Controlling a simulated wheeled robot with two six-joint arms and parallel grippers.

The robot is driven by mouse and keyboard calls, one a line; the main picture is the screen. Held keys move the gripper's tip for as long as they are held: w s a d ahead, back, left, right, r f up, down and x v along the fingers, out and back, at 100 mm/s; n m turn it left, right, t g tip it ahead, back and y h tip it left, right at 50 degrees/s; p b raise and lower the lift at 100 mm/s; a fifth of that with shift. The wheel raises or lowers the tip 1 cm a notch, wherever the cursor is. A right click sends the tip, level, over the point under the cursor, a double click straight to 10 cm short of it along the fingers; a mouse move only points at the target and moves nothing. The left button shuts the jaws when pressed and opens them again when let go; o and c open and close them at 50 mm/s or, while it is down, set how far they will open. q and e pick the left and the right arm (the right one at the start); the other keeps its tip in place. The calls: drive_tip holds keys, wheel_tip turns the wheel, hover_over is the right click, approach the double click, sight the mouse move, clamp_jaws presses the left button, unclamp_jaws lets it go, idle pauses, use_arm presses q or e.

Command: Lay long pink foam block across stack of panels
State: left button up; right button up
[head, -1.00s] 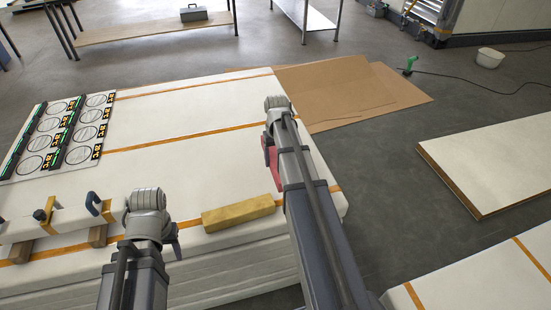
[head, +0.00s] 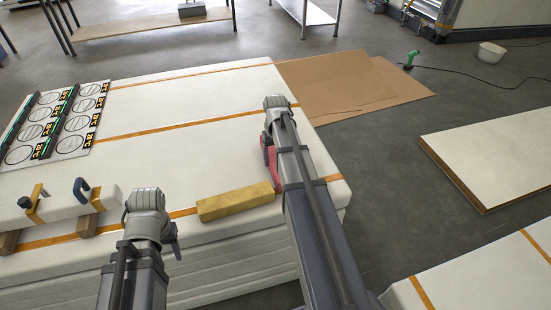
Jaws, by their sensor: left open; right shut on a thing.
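The long pink foam block (head: 272,163) shows only as a short reddish-pink strip beside my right arm in the head view. The arm hides the rest of it. My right gripper (head: 266,138) is shut on the block, over the right part of the stack of panels (head: 190,112). I cannot tell whether the block touches the top panel. The stack is white with orange strips across it. My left gripper (head: 174,242) is open and empty at the stack's front edge, its fingers partly hidden by its wrist.
A yellow block (head: 235,201) lies near the stack's front edge, between my arms. A white bar with clamps (head: 62,207) rests on wooden blocks at the left. A printed sheet (head: 58,125) lies behind it. Cardboard (head: 340,82) and another white panel (head: 500,150) are to the right.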

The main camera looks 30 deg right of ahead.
sight(274, 156)
drive_tip(key=shift+f+b, duration=0.6)
drive_tip(key=shift+f, duration=0.05)
drive_tip(key=o, duration=1.4)
drive_tip(key=shift+c, duration=0.2)
drive_tip(key=shift+r, duration=0.2)
wheel_tip(274, 156, up, 8)
drive_tip(key=p, duration=0.8)
drive_tip(key=shift+f, duration=0.15)
drive_tip(key=shift+f, duration=0.1)
drive_tip(key=shift+a, duration=0.35)
drive_tip(key=s+a+n, duration=0.1)
drive_tip(key=s+a, duration=0.1)
drive_tip(key=a, duration=0.3)
drive_tip(key=s+a+n, duration=0.1)
drive_tip(key=a, duration=0.5)
drive_tip(key=s+a, duration=0.2)
drive_tip(key=a, duration=0.3)
drive_tip(key=shift+s+a+n, duration=0.15)
drive_tip(key=shift+s+n, duration=0.2)
drive_tip(key=shift+n, duration=0.05)
drive_tip(key=s+a+n+h, duration=0.1)
drive_tip(key=s+a+n, duration=0.2)
drive_tip(key=s+a, duration=0.7)
drive_tip(key=a, duration=0.3)
drive_tip(key=shift+s+a+n, duration=0.25)
drive_tip(key=shift+s+n, duration=0.05)
drive_tip(key=shift+s, duration=0.1)
